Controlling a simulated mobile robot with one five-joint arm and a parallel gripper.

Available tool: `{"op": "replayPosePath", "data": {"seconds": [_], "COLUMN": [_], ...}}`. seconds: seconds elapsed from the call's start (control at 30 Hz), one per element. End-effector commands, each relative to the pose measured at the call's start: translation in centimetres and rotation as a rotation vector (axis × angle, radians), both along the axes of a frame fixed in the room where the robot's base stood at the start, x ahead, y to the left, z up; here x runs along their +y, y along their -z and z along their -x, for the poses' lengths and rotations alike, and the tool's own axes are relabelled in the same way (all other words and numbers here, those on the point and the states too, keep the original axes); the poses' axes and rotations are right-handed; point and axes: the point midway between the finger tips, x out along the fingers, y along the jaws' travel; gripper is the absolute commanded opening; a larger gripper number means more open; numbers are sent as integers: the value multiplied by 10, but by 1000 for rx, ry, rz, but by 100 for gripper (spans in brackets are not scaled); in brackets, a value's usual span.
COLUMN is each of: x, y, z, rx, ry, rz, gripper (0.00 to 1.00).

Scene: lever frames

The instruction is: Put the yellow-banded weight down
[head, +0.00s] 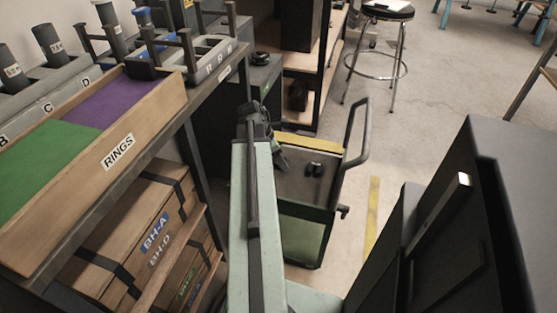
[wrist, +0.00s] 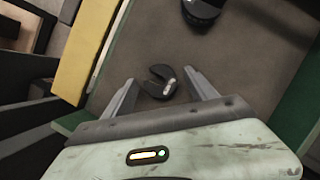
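In the wrist view my gripper (wrist: 160,77) is open, with one finger on each side of a dark slotted weight (wrist: 157,88). A gap shows between each finger and the weight. This weight has a notch and a small pale label; I see no yellow band on it. It appears to lie on the grey-brown cart top (wrist: 140,40). A second dark weight (wrist: 203,12) is partly cut off at the top edge. In the head view two small dark things (head: 314,168) sit on the cart, beside the end of my arm. My fingertips are hard to make out there.
The cart has a yellow edge strip (head: 308,142) and an upright handle (head: 362,135). At left a bench holds a wooden RINGS tray (head: 120,150) with green and purple sections, and lettered racks (head: 215,52). Boxes are below. A stool (head: 388,12) stands behind.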

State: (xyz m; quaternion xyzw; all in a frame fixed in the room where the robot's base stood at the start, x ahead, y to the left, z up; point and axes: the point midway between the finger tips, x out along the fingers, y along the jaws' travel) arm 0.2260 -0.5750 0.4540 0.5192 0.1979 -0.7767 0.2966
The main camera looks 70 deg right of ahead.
Motion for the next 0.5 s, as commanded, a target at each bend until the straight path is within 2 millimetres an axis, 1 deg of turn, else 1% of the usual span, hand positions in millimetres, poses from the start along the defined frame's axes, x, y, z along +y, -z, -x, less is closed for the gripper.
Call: {"op": "replayPosePath", "data": {"seconds": [0.33,0.43,0.5], "x": [0,1,3], "y": [-3,-12,-22], "z": [0,-1,-4], "rx": [0,0,0], "ry": [1,0,-1], "rz": [0,0,0], "gripper": [66,66,66]}}
